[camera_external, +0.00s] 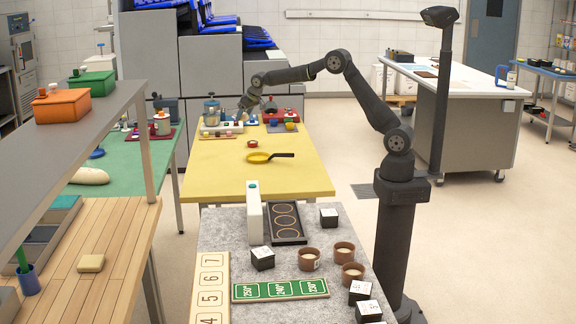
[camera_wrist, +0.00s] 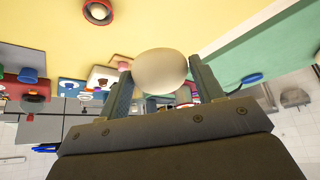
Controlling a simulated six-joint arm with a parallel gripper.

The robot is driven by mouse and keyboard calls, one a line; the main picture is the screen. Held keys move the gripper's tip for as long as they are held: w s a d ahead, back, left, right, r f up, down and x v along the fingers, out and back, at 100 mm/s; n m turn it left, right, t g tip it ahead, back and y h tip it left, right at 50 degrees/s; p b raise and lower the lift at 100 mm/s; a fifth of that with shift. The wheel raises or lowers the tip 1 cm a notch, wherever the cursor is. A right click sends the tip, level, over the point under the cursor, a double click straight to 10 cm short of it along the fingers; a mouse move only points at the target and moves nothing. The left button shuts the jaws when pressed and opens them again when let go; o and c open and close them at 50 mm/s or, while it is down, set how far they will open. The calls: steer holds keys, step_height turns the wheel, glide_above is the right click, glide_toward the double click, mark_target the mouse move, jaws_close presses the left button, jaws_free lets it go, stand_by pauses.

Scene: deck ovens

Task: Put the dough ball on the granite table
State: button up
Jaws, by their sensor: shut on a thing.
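The dough ball (camera_wrist: 160,72) is pale and round, held between the two fingers of my gripper (camera_wrist: 161,80) in the wrist view. In the external view my gripper (camera_external: 243,108) is over the far left part of the yellow table (camera_external: 215,178); the ball cannot be made out there. The grey speckled granite table (camera_external: 222,222) is in the foreground, well away from the gripper.
The granite table carries a green number strip (camera_external: 280,290), a white upright block (camera_external: 254,212), a black tray (camera_external: 287,223), brown cups and dark boxes. A yellow pan (camera_external: 258,157) lies on the yellow table. A pale loaf (camera_external: 90,176) lies on the green table (camera_external: 125,160).

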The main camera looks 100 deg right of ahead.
steer(key=w+a+n+t+y, duration=0.1)
steer(key=w+a+n, duration=0.15)
steer(key=a, duration=0.95)
steer(key=w+a+n+y, duration=0.1)
steer(key=w+a+n, duration=0.15)
steer(key=a, duration=0.85)
steer(key=s+a+n+y, duration=0.2)
steer(key=s+a+n, duration=0.1)
steer(key=a, duration=2)
steer(key=n+g+y, duration=0.1)
steer(key=n+y, duration=0.3)
steer(key=n, duration=0.4)
glide_above(331, 245)
steer(key=s+d, duration=0.1)
steer(key=s, duration=0.1)
steer(key=f, duration=1.3)
steer(key=shift+w+d+f, duration=0.1)
steer(key=shift+w+d, duration=0.05)
steer(key=shift+w, duration=0.1)
steer(key=shift+f, duration=2)
steer(key=shift+f, duration=0.15)
